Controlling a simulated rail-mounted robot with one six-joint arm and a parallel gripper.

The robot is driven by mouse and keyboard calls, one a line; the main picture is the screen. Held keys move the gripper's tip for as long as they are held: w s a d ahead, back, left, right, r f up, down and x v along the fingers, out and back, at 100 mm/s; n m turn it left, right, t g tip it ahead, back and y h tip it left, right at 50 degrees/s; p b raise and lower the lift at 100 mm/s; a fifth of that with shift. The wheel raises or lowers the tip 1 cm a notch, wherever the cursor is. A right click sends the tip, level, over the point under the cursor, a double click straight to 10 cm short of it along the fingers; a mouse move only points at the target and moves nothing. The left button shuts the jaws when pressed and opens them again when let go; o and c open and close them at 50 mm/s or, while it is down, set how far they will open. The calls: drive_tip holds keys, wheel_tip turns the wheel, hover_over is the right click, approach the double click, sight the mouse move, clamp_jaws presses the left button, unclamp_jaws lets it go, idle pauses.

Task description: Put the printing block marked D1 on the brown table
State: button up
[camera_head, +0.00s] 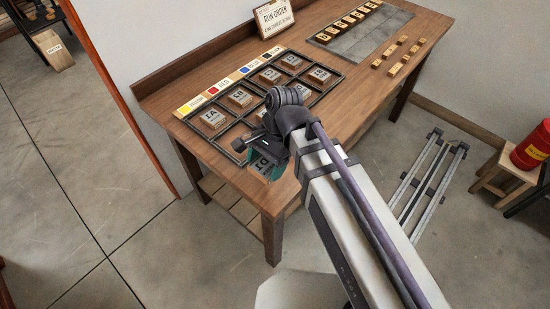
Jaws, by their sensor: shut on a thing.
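The brown table (375,94) stands against the wall and carries a dark divided tray (239,158). Several wooden printing blocks sit in its compartments, such as one at the left (211,118), one behind it (240,97) and one at the far right (319,75). My gripper (259,153) is at the tray's near corner, shut on a printing block (262,164). My arm and gripper cover part of this block and the near compartments. Its mark is too small to read surely, and I cannot tell whether it touches the tray. I cannot pick out D1.
Coloured cards (213,91) line the tray's back edge, below a "RUN ORDER" sign (273,17). A grey slab (370,38) with a row of type pieces and loose wooden pieces (398,57) lies at right. A red can (531,147) stands on a stool. Bare tabletop shows between tray and slab.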

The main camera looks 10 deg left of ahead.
sight(263, 187)
wheel_tip(263, 187, down, 7)
drive_tip(key=b, duration=0.5)
drive_tip(key=shift+s+r, duration=0.1)
drive_tip(key=shift+r, duration=0.15)
drive_tip(key=shift+f, duration=0.15)
drive_tip(key=o, duration=1)
drive_tip(key=shift+r+p, duration=0.4)
drive_tip(key=shift+p, duration=0.1)
drive_tip(key=p+v, duration=1)
drive_tip(key=v, duration=0.1)
drive_tip(key=shift+d+r+p, duration=0.1)
drive_tip(key=shift+r+p, duration=0.15)
drive_tip(key=shift+p, duration=0.05)
